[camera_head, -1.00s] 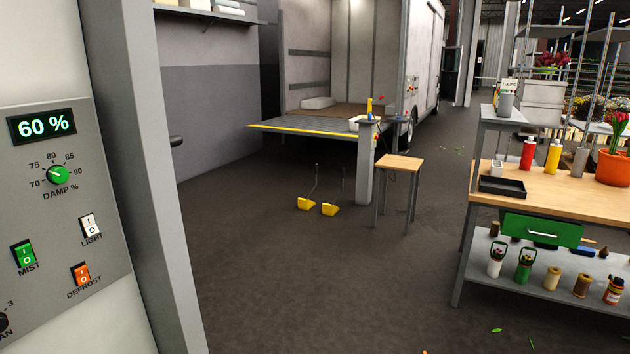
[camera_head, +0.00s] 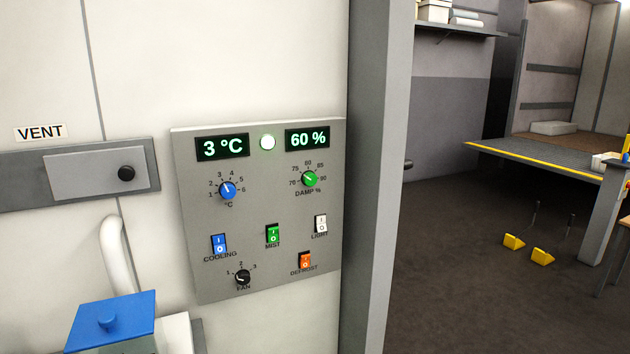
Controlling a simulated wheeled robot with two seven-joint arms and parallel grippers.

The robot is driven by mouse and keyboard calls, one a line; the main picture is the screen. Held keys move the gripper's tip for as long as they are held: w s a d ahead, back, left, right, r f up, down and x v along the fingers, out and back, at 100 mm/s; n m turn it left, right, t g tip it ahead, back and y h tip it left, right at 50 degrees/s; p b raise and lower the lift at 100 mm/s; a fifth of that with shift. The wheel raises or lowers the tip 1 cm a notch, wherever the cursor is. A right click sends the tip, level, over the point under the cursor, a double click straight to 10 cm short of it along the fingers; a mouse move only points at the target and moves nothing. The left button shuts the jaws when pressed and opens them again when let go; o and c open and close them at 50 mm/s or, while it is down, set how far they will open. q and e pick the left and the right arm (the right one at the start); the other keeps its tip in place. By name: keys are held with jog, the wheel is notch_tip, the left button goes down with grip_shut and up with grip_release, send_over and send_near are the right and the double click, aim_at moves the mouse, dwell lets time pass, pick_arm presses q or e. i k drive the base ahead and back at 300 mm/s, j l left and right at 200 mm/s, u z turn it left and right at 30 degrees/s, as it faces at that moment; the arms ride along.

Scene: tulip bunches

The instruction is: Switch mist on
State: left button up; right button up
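The green MIST rocker switch (camera_head: 272,235) sits in the middle of the grey control panel (camera_head: 190,160) on the white wall. It is marked I above O; I cannot tell which way it is pressed. Around it are the blue COOLING switch (camera_head: 219,244), the white LIGHT switch (camera_head: 321,224) and the orange DEFROST switch (camera_head: 306,261). The green DAMP % knob (camera_head: 309,179) is above right, below a display (camera_head: 307,138) reading 60 %. Neither gripper is in view.
A blue-lidded container (camera_head: 111,320) and a white pipe (camera_head: 117,255) stand left of the panel. A grey door post (camera_head: 378,180) borders the panel's right. Open dark floor (camera_head: 440,280) lies beyond.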

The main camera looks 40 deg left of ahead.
aim_at(273, 232)
jog(key=u, duration=1.65)
